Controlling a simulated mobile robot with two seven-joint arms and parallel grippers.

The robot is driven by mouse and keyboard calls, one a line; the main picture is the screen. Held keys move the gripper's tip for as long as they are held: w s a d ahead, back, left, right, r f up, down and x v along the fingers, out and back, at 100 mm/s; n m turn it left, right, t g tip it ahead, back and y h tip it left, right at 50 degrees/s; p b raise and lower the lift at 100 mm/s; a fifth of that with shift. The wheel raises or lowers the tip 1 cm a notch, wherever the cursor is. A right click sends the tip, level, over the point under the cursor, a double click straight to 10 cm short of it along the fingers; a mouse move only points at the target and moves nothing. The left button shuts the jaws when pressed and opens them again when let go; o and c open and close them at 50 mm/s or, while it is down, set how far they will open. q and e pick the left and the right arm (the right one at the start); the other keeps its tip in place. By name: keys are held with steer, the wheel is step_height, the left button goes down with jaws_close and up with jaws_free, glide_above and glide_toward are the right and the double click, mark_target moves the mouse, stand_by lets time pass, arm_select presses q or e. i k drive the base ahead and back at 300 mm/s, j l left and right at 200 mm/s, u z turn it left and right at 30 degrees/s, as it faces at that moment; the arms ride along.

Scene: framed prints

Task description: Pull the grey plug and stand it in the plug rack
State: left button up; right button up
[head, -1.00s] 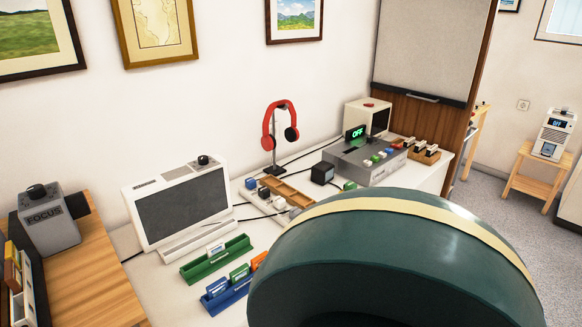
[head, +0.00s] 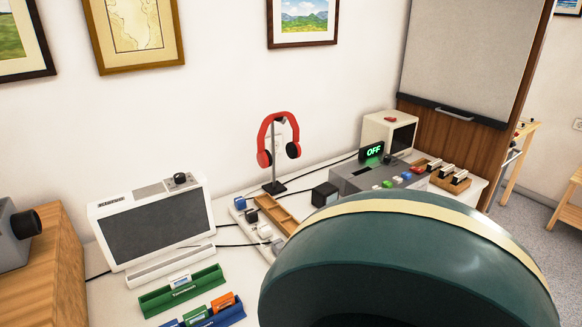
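A long wooden rack (head: 284,217) with shallow compartments lies beside the strip and looks empty. Neither of my grippers is in view.
A monitor (head: 155,222), green rack (head: 180,291) and blue rack (head: 231,317) stand left of the strip. Red headphones on a stand (head: 277,145) are behind it. A black cube (head: 325,194) and grey console (head: 367,178) are to the right. A large dark green curved shape blocks the lower right.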

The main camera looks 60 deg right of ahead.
mark_target(278, 245)
steer(key=k+l, duration=0.15)
steer(key=l, duration=0.25)
steer(key=k+l, duration=0.1)
steer(key=l, duration=0.3)
steer(key=k+l, duration=0.15)
steer(key=l, duration=0.25)
steer(key=k+l, duration=0.1)
steer(key=l, duration=0.25)
